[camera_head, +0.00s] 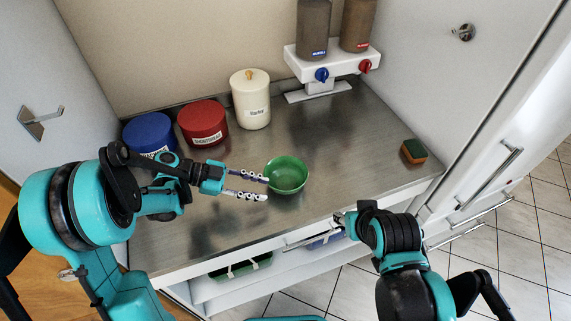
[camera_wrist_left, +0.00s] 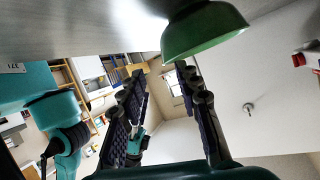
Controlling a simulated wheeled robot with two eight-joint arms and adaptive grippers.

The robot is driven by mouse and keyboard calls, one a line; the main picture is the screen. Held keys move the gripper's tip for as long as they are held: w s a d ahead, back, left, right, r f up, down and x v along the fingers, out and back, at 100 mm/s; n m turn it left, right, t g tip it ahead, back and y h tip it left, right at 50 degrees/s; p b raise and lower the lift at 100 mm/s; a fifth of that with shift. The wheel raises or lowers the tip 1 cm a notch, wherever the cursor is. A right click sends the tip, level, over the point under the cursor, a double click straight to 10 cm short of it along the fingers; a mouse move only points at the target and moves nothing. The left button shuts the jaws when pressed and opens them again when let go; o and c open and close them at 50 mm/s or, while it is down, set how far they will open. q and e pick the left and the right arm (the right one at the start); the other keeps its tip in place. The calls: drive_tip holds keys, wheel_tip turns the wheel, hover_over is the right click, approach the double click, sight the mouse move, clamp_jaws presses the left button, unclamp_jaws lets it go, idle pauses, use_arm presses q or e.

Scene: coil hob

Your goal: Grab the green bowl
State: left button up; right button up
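The green bowl (camera_head: 287,176) stands upright on the metal worktop. My left gripper (camera_head: 267,188) is open, with its two fingers pointing right at the bowl's left side. The upper finger's tip is very close to the bowl's rim; I cannot tell if they touch. In the left wrist view the bowl (camera_wrist_left: 205,32) shows at the top, beside the right-hand finger, and nothing is between the fingers (camera_wrist_left: 155,80). My right gripper (camera_head: 322,231) is in front of the worktop's edge, away from the bowl; its opening is unclear.
A blue canister (camera_head: 149,133), a red canister (camera_head: 203,123) and a cream canister (camera_head: 250,100) stand behind the left arm. A white dispenser (camera_head: 332,64) with bottles is at the back. A sponge (camera_head: 413,152) lies at the right. The worktop right of the bowl is clear.

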sight(282, 191)
use_arm(q)
drive_tip(key=shift+a+m, duration=0.1)
drive_tip(key=shift+m, duration=0.3)
drive_tip(key=shift+h, duration=0.3)
drive_tip(key=x, duration=0.2)
drive_tip(key=b+x, duration=0.1)
drive_tip(key=x, duration=0.1)
drive_tip(key=w+b+x, duration=0.1)
drive_tip(key=x, duration=0.2)
drive_tip(key=shift+f, duration=0.1)
drive_tip(key=shift+s+d, duration=0.1)
drive_tip(key=shift+d, duration=0.3)
clamp_jaws()
